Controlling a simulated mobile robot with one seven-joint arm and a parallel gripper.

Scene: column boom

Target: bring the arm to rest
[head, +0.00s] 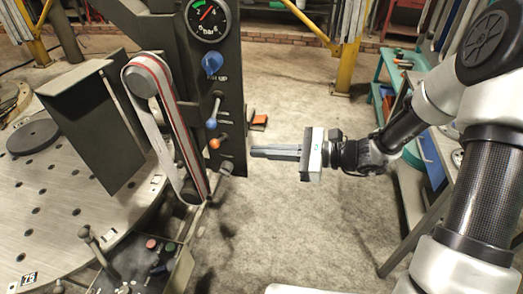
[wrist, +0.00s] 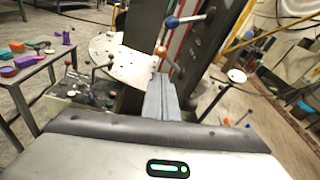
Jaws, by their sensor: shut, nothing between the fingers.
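My gripper (head: 252,152) is shut and empty, reaching left from my arm on the right of the head view. Its fingertips are close to the right edge of the dark column panel (head: 238,115), which carries a pressure gauge, a blue knob and levers. In the wrist view my gripper (wrist: 162,78) points up the picture, its closed fingers in front of the panel. An orange-tipped lever (head: 215,143) and a blue-tipped lever (head: 211,124) stand out from the panel. I cannot tell whether the fingers touch the panel.
A belt unit with a red-striped band (head: 160,115) stands left of the panel. A round perforated table (head: 40,190) fills the left. A control box (head: 140,270) with a joystick is at the lower left. A teal bench (head: 385,70) stands at right. Open concrete floor lies between.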

